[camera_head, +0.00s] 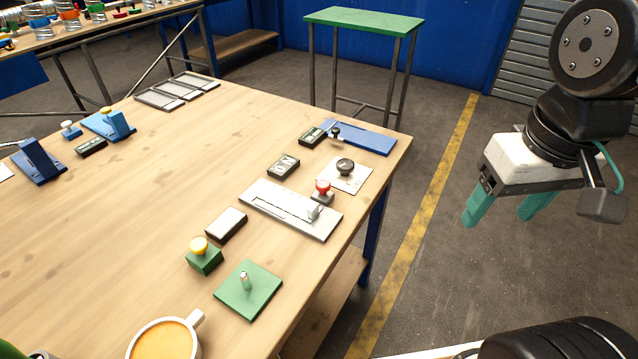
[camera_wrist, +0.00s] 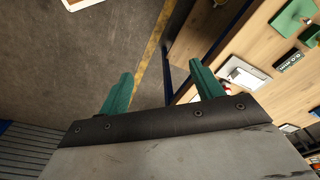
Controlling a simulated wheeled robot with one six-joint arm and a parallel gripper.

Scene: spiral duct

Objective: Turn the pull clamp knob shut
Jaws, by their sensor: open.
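On the wooden table (camera_head: 120,190) in the head view, a round black knob (camera_head: 345,167) stands on a white plate near the right edge. A smaller black knob (camera_head: 335,132) stands at the left end of a blue plate (camera_head: 370,139) behind it. A red knob (camera_head: 323,186) stands in front, beside a long silver plate (camera_head: 275,205) with a small upright metal piece. I cannot tell which is the pull clamp knob. My gripper (camera_head: 502,214) is open and empty, right of the table and apart from everything. Its two green fingers also show in the wrist view (camera_wrist: 161,72).
Small dark display boxes lie between the fixtures. A green-topped stand (camera_head: 365,20) is behind. Floor right of the table is clear.

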